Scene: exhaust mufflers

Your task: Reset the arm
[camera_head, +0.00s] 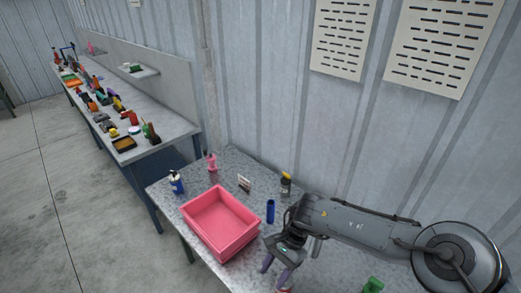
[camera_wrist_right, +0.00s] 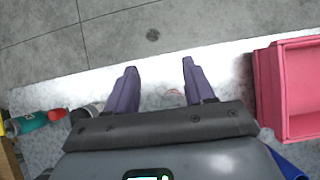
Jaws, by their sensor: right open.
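My right arm reaches in from the right in the head view. Its gripper (camera_head: 275,272) hangs over the front part of the grey speckled table, to the right of the pink bin. In the right wrist view its two purple fingers (camera_wrist_right: 156,82) are spread apart with nothing between them. They point toward the table's edge and the concrete floor beyond. A small red and white thing (camera_head: 284,290) shows just under the fingertips in the head view, mostly cut off by the frame. My left gripper does not show.
The pink bin (camera_head: 189,210) stands empty beside my gripper. A dark blue cylinder (camera_head: 270,211), a dark bottle (camera_head: 286,184), a blue-and-white bottle (camera_head: 176,182) and a pink bottle (camera_head: 212,162) stand around it. A green thing (camera_head: 373,285) lies right. A cluttered workbench (camera_head: 176,128) is at back left.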

